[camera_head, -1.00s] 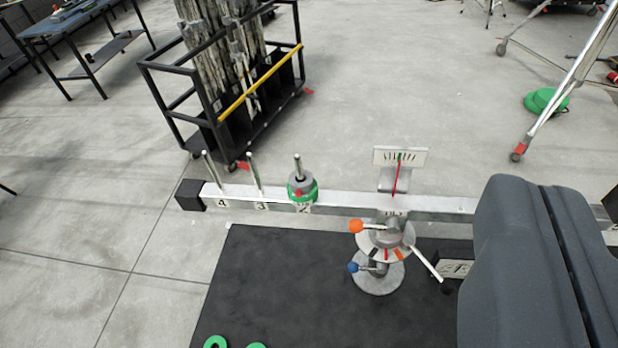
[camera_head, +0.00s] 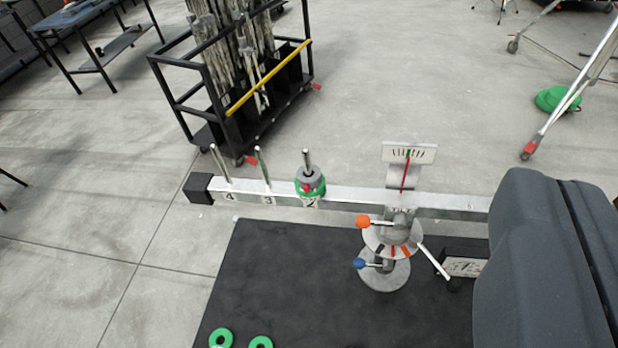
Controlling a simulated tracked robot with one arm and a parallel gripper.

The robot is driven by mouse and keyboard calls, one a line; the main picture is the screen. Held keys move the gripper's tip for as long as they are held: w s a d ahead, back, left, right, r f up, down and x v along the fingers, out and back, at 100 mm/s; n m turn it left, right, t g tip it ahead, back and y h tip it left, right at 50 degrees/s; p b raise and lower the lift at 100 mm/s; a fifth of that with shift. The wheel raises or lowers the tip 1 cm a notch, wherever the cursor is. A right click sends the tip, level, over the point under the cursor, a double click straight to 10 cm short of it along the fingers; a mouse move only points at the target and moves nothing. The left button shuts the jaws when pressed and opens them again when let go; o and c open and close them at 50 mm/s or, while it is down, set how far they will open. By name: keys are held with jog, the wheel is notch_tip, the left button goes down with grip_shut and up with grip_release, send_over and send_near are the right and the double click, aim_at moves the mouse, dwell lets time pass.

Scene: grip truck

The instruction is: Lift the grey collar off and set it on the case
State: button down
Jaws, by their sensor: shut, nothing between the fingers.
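The grey collar (camera_head: 314,180) sits around the upright metal peg above the number 2 on a pale beam (camera_head: 350,195). It rests on a green ring (camera_head: 317,190), and a small red part shows at its front.
A gauge with a red needle (camera_head: 409,153) stands behind the beam. Orange (camera_head: 363,222) and blue (camera_head: 359,264) knobs are on its stand. Green rings (camera_head: 221,338) lie on the black surface (camera_head: 270,290). A black cart (camera_head: 163,92) is behind the beam.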

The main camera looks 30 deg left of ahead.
jog(key=c, duration=1.6)
grip_release()
jog(key=shift+w, duration=0.1)
jog(key=o, duration=0.9)
jog(key=shift+w+a+f+g+p, duration=0.15)
jog(key=shift+w+p, duration=0.15)
jog(key=shift+w, duration=0.3)
jog(key=shift+w+a+r+g+p, duration=0.15)
jog(key=shift+w+p, duration=0.15)
jog(key=shift+w, duration=0.25)
jog(key=g+p, duration=1)
jog(key=p, duration=0.3)
send_over(307, 171)
jog(key=s, duration=0.5)
notch_tip(307, 171, down, 23)
jog(key=x, duration=0.8)
jog(key=shift+w+p, duration=0.1)
jog(key=shift+p, duration=0.25)
jog(key=shift+s+p+x, duration=0.2)
jog(key=shift+p+x, duration=0.1)
jog(key=shift+x, duration=2.2)
